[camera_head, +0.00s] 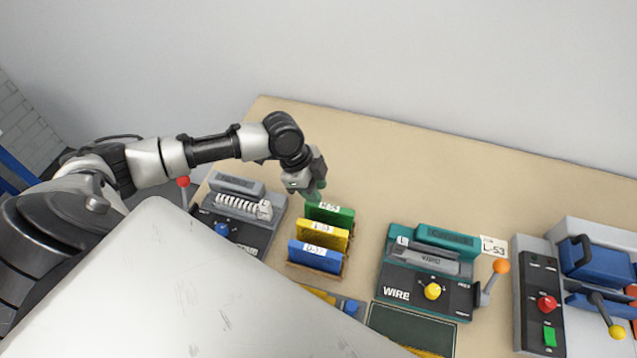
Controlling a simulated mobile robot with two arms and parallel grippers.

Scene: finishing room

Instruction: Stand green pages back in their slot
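The green pages (335,217) stand in the back slot of a small wooden rack (318,275), with a white label at their top edge. Yellow pages (322,236) and blue pages (315,257) stand in front of them. My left gripper (314,196) points down just behind and left of the top of the green pages. Its fingertips look greenish and overlap the pages' upper left corner in the picture. I cannot tell whether they touch the pages or whether the fingers are shut. My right gripper is not in view.
A grey machine (243,211) stands left of the rack. A teal machine (430,262) marked WIRE, with an orange-knobbed lever (501,267), stands to the right. A blue and grey machine (597,262) stands at far right. The tabletop (400,165) behind is clear.

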